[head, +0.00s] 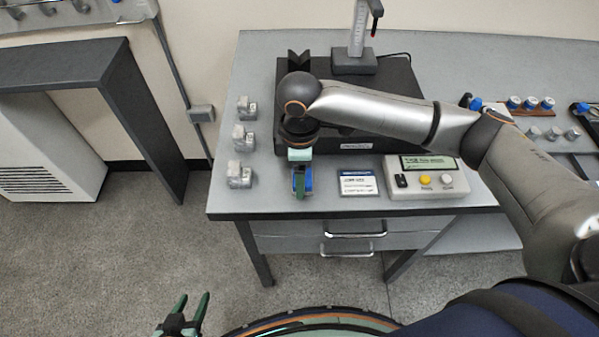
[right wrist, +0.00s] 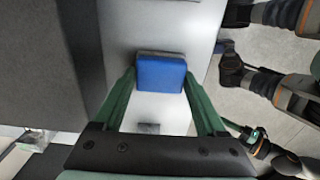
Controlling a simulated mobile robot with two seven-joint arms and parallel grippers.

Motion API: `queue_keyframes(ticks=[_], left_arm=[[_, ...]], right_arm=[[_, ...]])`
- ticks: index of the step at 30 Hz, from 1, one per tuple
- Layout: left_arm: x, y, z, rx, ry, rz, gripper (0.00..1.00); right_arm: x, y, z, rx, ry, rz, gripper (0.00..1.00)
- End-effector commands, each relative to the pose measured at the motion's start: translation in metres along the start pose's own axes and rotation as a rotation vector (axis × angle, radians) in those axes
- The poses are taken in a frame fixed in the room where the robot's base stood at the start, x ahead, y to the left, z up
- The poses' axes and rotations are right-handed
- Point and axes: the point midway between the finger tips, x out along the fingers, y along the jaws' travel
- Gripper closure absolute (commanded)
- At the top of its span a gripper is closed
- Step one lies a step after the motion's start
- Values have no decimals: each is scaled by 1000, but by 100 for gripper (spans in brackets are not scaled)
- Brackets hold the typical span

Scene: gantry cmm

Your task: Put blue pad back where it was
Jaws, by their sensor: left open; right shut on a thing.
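The blue pad (head: 309,180) is a small block near the front edge of the grey table (head: 262,200), left of the label card. My right gripper (head: 301,184) points down there and is shut on it. In the right wrist view the blue pad (right wrist: 160,74) sits between the two green fingertips (right wrist: 160,80), with a greyish face along its far side. I cannot tell whether it touches the table. My left gripper (head: 190,308) is open and empty, low in front of the table and well away from the pad.
Several metal blocks (head: 240,175) stand along the table's left side. A label card (head: 357,184) and a control box (head: 428,190) with a screen lie to the right. Behind is a dark plate (head: 400,80) with a height gauge (head: 354,62). A rack (head: 530,110) of blue-topped pieces stands further right.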

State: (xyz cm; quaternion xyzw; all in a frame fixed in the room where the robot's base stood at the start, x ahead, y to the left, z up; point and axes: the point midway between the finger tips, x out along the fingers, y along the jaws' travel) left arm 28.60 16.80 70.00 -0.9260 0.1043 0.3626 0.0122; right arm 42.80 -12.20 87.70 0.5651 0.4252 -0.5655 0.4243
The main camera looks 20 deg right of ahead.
Motion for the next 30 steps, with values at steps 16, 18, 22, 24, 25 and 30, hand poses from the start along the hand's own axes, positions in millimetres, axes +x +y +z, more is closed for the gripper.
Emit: queue_keyframes(ticks=[16,18,22,24,25,30], left_arm=[[-1,0,-1,0,0,0,50],[-1,0,-1,0,0,0,50],[-1,0,-1,0,0,0,50],[-1,0,-1,0,0,0,50],[0,0,-1,0,0,0,50],[-1,0,-1,0,0,0,50]], right_arm=[[3,0,0,1,0,1,7],[3,0,0,1,0,1,0],[3,0,0,1,0,1,0],[3,0,0,1,0,1,0],[2,0,0,0,0,1,0],[-12,1,0,0,2,2,0]])
